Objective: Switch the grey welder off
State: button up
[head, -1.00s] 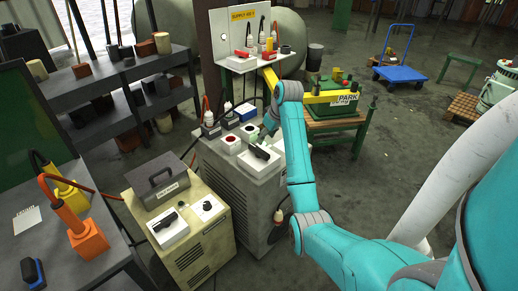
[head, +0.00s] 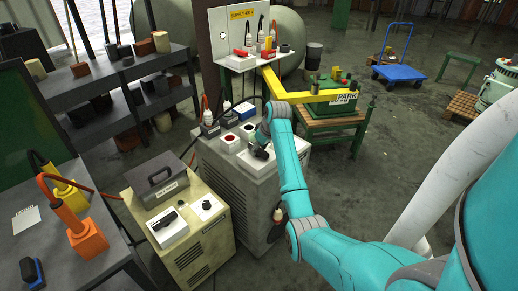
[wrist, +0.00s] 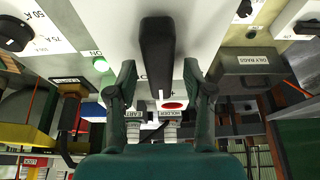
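The grey welder (head: 224,172) stands mid-picture in the head view, its white control plate on top. A black switch lever (wrist: 158,60) on a white plate fills the upper middle of the wrist view; its tip shows in the head view (head: 262,155), partly covered by my gripper. My gripper (wrist: 158,85) is open, its two dark green fingers on either side of the lever with gaps visible. Finger contact cannot be told.
A beige unit (head: 205,240) with its own black lever (head: 165,220), knob and oily-rags tin (head: 163,182) stands at left front. Plugs and a blue box (head: 245,111) crowd behind the switch. A yellow bar (head: 320,96) and green bench (head: 335,124) are at right.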

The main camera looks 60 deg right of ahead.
grip_shut()
jog(key=n+y, duration=0.1)
jog(key=n, duration=0.3)
jog(key=shift+d+n+y, duration=0.15)
jog(key=shift+n+y, duration=0.25)
jog(key=n+y, duration=0.1)
jog(key=n, duration=0.3)
jog(key=shift+n+y, duration=0.3)
jog(key=shift+y, duration=0.1)
jog(key=n, duration=0.2)
jog(key=n+g+y, duration=0.1)
jog(key=n, duration=0.1)
jog(key=shift+w+d+g, duration=0.1)
jog(key=shift+g, duration=0.2)
jog(key=shift+w+n+g+y, duration=0.1)
jog(key=shift+n+g+y, duration=0.4)
jog(key=shift+n, duration=1.7)
jog(key=shift+g, duration=0.3)
